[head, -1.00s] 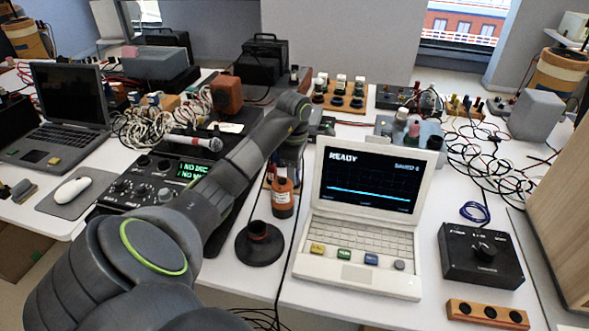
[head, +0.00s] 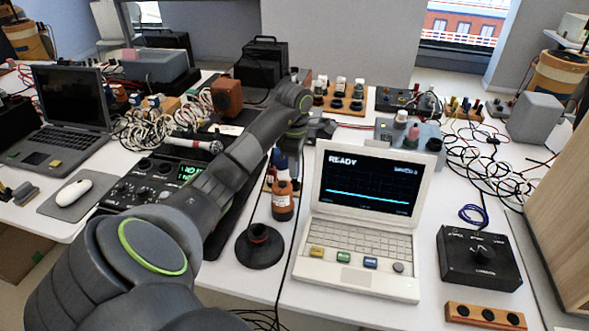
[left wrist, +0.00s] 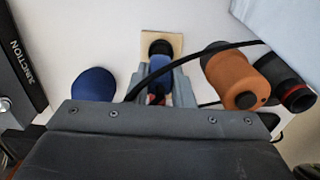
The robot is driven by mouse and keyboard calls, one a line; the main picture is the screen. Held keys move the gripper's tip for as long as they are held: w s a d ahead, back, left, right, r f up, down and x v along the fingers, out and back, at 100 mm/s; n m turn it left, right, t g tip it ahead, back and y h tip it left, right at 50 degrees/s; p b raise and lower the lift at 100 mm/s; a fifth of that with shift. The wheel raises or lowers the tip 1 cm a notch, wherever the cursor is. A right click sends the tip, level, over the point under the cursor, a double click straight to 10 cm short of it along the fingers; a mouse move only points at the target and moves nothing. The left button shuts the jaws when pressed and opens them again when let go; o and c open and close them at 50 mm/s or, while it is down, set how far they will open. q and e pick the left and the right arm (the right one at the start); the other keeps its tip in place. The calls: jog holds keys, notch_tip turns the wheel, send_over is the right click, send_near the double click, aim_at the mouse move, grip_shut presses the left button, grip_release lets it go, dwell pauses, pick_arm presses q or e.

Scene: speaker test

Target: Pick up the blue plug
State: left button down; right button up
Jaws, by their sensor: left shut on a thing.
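A black round end (left wrist: 160,47) shows beyond the fingertips, in front of a small beige block (left wrist: 176,42). I cannot tell whether they touch. My right gripper is not in view.
The white laptop (head: 360,245) stands close to the arm. An orange bottle (head: 283,203) and black round stand (head: 260,245) are at its left. In the left wrist view an orange cylinder (left wrist: 237,80) and dark blue round thing (left wrist: 94,83) flank the fingers. Loose cables lie at right.

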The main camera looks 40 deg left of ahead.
pick_arm(q)
notch_tip(320, 180, up, 5)
jog(key=p, duration=0.4)
jog(key=shift+r, duration=0.1)
jog(key=shift+r+p, duration=0.9)
jog(key=shift+p, duration=0.2)
jog(key=shift+r, duration=0.1)
